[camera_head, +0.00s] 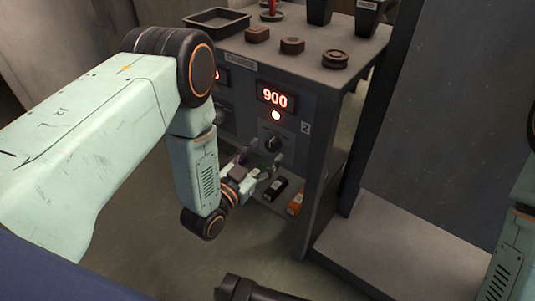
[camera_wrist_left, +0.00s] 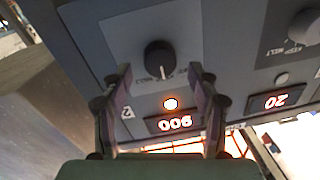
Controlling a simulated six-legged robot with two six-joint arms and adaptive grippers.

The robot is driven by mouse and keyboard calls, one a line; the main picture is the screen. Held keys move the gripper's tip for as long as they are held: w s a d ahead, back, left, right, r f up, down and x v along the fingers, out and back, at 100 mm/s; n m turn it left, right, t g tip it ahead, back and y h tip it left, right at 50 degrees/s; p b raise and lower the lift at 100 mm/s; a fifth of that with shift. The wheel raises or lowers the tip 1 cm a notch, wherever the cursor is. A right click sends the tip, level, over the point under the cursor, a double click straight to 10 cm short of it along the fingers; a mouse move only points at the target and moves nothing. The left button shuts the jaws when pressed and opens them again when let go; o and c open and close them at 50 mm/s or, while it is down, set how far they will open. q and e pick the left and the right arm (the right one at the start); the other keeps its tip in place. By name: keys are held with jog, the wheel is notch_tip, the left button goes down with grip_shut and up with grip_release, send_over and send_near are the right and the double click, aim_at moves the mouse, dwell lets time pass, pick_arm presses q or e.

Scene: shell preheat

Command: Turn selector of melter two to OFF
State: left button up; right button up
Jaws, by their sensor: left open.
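The selector of melter two (camera_head: 272,144) is a dark round knob on the grey cabinet front, below a lit lamp (camera_head: 275,115) and a display reading 900 (camera_head: 275,98). A plate marked 2 (camera_head: 305,127) is beside it. My left gripper (camera_head: 263,160) is open, just in front of and below the knob. In the left wrist view, the selector (camera_wrist_left: 160,56) appears upside down between the open fingertips, and no contact shows. Its labels are partly hidden and its setting is hard to read. My right gripper is out of view.
The neighbouring melter's knob (camera_wrist_left: 305,27) and display reading 20 (camera_wrist_left: 275,100) are close by in the wrist view. A tray (camera_head: 217,22) and brown blocks (camera_head: 291,46) are on top.

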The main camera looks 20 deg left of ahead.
pick_arm(q)
jog(key=shift+b+x, duration=0.3)
jog(key=shift+x, duration=0.8)
jog(key=c, duration=1.2)
jog(key=shift+o, duration=0.2)
jog(key=shift+s, duration=0.1)
